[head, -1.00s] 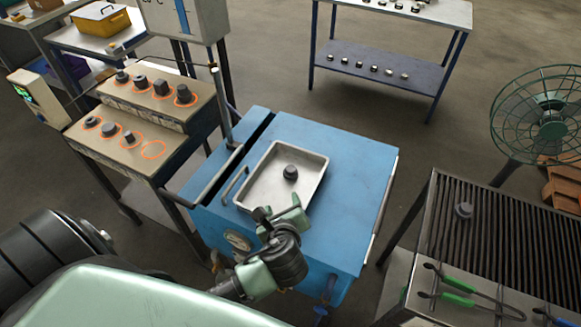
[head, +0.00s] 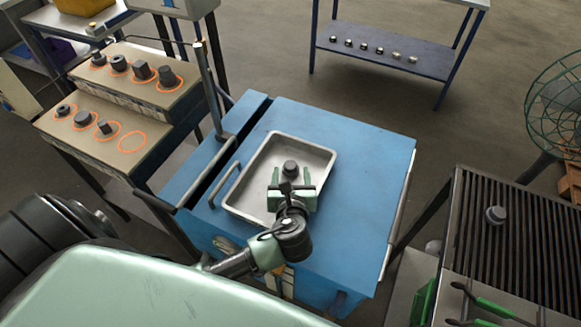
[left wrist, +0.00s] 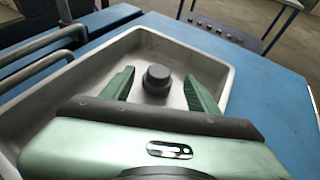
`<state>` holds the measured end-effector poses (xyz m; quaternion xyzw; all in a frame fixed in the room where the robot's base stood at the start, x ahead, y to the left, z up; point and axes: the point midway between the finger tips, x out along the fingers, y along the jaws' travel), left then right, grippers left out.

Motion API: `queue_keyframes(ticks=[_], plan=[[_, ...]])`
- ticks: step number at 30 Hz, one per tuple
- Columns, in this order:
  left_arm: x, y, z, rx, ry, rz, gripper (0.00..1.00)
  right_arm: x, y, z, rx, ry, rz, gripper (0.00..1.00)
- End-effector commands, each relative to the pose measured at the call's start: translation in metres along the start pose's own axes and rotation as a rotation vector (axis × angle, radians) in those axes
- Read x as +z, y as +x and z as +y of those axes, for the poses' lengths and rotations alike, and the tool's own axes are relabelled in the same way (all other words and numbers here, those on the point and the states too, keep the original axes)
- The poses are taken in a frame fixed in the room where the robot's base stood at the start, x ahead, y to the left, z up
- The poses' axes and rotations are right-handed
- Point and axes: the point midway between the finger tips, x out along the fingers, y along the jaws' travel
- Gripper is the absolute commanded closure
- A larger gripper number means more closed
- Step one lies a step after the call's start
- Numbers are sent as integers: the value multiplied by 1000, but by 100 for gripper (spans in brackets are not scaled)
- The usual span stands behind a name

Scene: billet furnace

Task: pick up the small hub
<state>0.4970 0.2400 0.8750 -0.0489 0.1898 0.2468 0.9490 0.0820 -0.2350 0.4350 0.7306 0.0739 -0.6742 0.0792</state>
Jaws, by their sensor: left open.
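A small dark grey hub (head: 290,168) sits upright in a shallow metal tray (head: 252,170) on top of a blue furnace box (head: 365,165). It also shows in the left wrist view (left wrist: 157,80), a stepped round piece on the tray floor. My left gripper (head: 291,183) is open over the tray. Its two green fingers point at the hub, one on each side; in the left wrist view the fingers (left wrist: 160,86) stand apart from it with gaps. My right gripper is not in view.
A two-step stand (head: 90,135) at the left holds several dark parts in orange rings; one ring is empty. A slatted grate (head: 520,235) at the right carries another grey part (head: 495,215) and green-handled tongs (head: 490,305). A handle (head: 224,186) stands beside the tray.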

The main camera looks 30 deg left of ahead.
Motion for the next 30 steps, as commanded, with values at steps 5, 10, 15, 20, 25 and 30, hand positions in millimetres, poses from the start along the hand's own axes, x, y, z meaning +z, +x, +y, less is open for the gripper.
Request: queue_keyframes(ticks=[5, 10, 15, 20, 25, 30], plan=[[1, 23, 1, 3, 1, 0, 40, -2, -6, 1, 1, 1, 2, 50], [-1, 48, 1, 1, 0, 0, 40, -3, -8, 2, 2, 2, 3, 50], [-2, 56, 1, 1, -2, 1, 40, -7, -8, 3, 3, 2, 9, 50], [-2, 56, 1, 0, -2, 1, 40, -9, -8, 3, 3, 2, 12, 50], [-2, 56, 1, 0, -2, 2, 88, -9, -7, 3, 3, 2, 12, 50], [-2, 56, 1, 0, -2, 2, 100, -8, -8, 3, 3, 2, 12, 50]])
